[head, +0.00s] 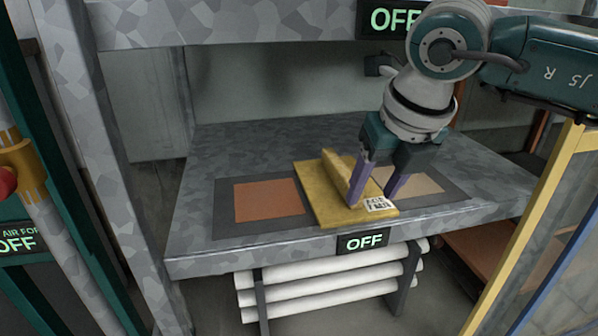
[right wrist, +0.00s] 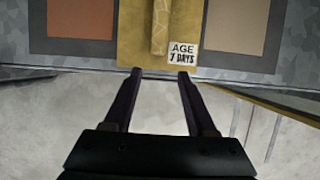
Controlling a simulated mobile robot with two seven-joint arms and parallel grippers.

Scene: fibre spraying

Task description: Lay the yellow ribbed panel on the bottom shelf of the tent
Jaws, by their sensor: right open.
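The yellow ribbed panel (head: 318,196) lies flat on a grey speckled shelf (head: 200,246), between an orange square and a tan square. Its raised rib runs front to back, and a white label reading "AGE 7 DAYS" is at its front right corner. My right gripper (head: 372,198) is open over the front part of the panel, fingers pointing down. In the right wrist view, the rib of the panel (right wrist: 135,35) lines up with the gap between the open fingers (right wrist: 160,74), beyond their tips. Nothing is held. My left gripper is out of view.
The orange square (head: 266,200) and tan square (head: 415,181) have dark borders. An OFF sign (head: 363,241) is on the shelf's front edge, with white rolls (head: 325,283) below. Grey posts and a top beam (head: 220,22) frame the shelf. A yellow post (head: 530,225) stands at right.

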